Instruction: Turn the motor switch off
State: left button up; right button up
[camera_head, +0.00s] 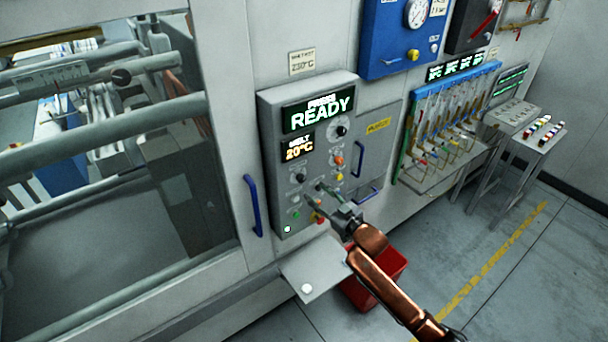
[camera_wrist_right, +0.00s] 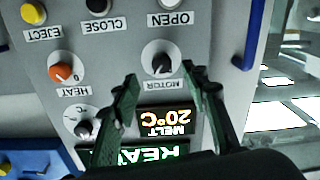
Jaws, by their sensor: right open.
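The motor switch (camera_wrist_right: 161,58) is a round dark knob on a pale dial, with the label MOTOR beside it. It is on the grey control panel (camera_head: 268,130), below the MELT display; in the head view the knob (camera_head: 300,178) is small. I cannot read its setting. My right gripper (camera_wrist_right: 160,74) is open, its two green fingers apart on either side of the knob's area, with nothing between them gripped. In the head view the right gripper (camera_head: 312,191) is at the lower part of the panel. My left gripper is not in view.
An orange HEAT knob (camera_wrist_right: 61,73) and the EJECT (camera_wrist_right: 33,13), CLOSE (camera_wrist_right: 98,5) and OPEN buttons are close by. The READY display (camera_head: 320,110) is lit, and MELT (camera_head: 299,148) reads 20°C. A blue handle (camera_head: 253,205), a shelf (camera_head: 316,270) and a red bin (camera_head: 390,266) are near.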

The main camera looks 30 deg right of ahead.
aim_at(303, 180)
jog(key=w, duration=0.2)
jog(key=w+p, duration=0.1)
jog(key=w, duration=0.2)
jog(key=w+a+p, duration=0.1)
jog(key=w, duration=0.1)
jog(key=shift+w+r, duration=0.25)
jog(key=shift+w, duration=0.15)
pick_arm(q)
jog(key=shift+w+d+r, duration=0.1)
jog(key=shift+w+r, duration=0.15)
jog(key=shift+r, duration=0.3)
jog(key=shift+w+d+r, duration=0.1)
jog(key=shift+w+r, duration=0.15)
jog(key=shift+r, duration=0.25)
pick_arm(e)
jog(key=shift+c, duration=0.6)
grip_shut()
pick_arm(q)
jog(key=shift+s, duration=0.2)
